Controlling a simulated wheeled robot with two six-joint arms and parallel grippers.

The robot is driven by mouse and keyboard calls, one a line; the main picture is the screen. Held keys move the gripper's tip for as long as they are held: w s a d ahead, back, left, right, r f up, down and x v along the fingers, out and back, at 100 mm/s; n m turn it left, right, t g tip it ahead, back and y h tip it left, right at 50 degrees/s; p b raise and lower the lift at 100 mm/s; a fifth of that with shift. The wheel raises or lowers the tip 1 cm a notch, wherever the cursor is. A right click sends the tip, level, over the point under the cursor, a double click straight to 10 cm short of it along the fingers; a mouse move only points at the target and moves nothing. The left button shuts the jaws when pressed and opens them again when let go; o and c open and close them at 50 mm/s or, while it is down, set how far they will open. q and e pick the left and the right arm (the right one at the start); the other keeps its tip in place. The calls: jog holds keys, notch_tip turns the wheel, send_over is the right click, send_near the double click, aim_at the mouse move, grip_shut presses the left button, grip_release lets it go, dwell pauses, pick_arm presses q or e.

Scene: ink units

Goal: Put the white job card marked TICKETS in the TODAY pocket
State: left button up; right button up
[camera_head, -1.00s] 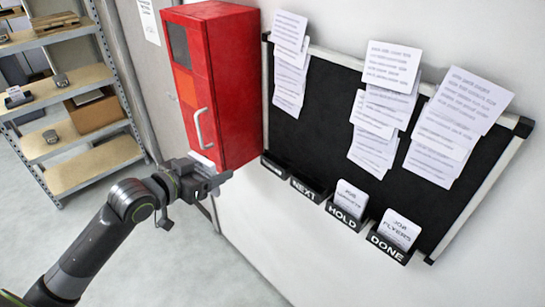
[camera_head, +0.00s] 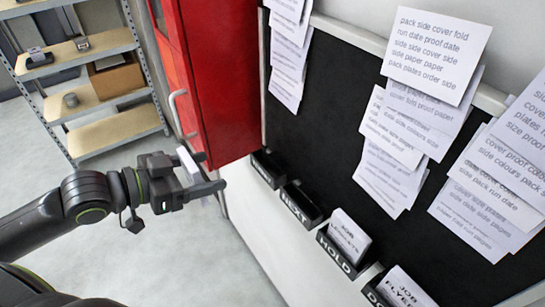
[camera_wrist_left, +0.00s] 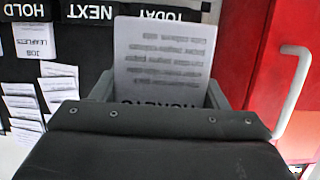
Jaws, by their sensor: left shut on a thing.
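My left gripper (camera_head: 207,178) is shut on a white job card (camera_wrist_left: 163,60), whose edge shows between the fingers in the head view (camera_head: 189,163). In the wrist view the card stands out from the fingers with small print, and its large heading is upside down and partly hidden by the gripper. The TODAY pocket (camera_head: 268,168) is at the left end of the black board's row, right of the gripper and apart from it in the head view. Its upside-down label (camera_wrist_left: 158,15) shows just beyond the card in the wrist view. My right gripper is not in view.
The NEXT pocket (camera_head: 301,207) looks empty. The HOLD pocket (camera_head: 335,257) and DONE pocket (camera_head: 372,292) hold cards. A red cabinet (camera_head: 215,80) with a handle stands beside the board, close behind the gripper. Printed sheets (camera_head: 435,50) hang on the board.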

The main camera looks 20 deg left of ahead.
pick_arm(q)
jog(key=w+d, duration=0.3)
jog(key=w, duration=0.1)
jog(key=w+d+b, duration=0.1)
jog(key=w+d, duration=0.2)
jog(key=w, duration=0.1)
jog(key=w+d, duration=0.4)
jog(key=shift+w+d+b, duration=0.1)
jog(key=shift+w+b, duration=0.2)
jog(key=shift+w, duration=0.15)
notch_tip(320, 180, down, 3)
jog(key=shift+r+p, duration=0.1)
jog(key=shift+p, duration=0.3)
jog(key=shift+f, duration=0.3)
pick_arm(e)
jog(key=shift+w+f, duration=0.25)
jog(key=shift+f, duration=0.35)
